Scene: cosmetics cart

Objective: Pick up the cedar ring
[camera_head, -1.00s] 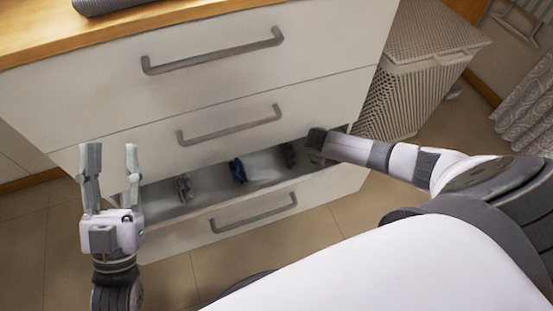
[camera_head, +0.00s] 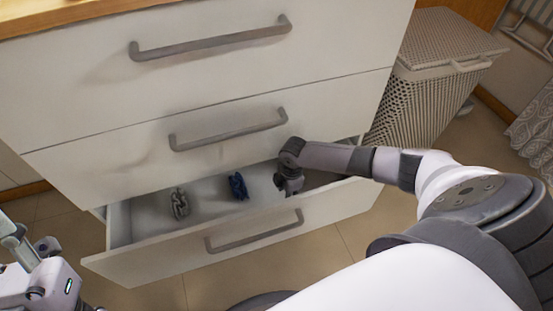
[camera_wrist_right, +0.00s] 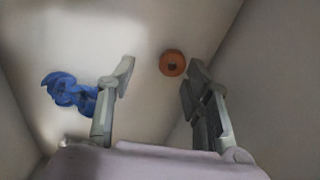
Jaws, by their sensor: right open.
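The cedar ring (camera_wrist_right: 173,63) is a small orange-brown ring with a dark centre. In the right wrist view it lies on the drawer floor, ahead of my right gripper (camera_wrist_right: 160,76) and nearer its right finger. That gripper is open, with nothing between its fingers. In the head view my right wrist (camera_head: 291,160) reaches into the open bottom drawer (camera_head: 150,258); the ring and the fingertips are hidden there. My left gripper (camera_head: 20,245) is partly in view at the left edge, outside the drawer; its fingertips are cut off.
A blue crumpled item (camera_head: 238,186) lies in the drawer, left of my right gripper; it also shows in the right wrist view (camera_wrist_right: 68,92). A grey item (camera_head: 180,204) lies further left. The drawer walls are close. A wicker hamper (camera_head: 430,80) stands right of the cabinet.

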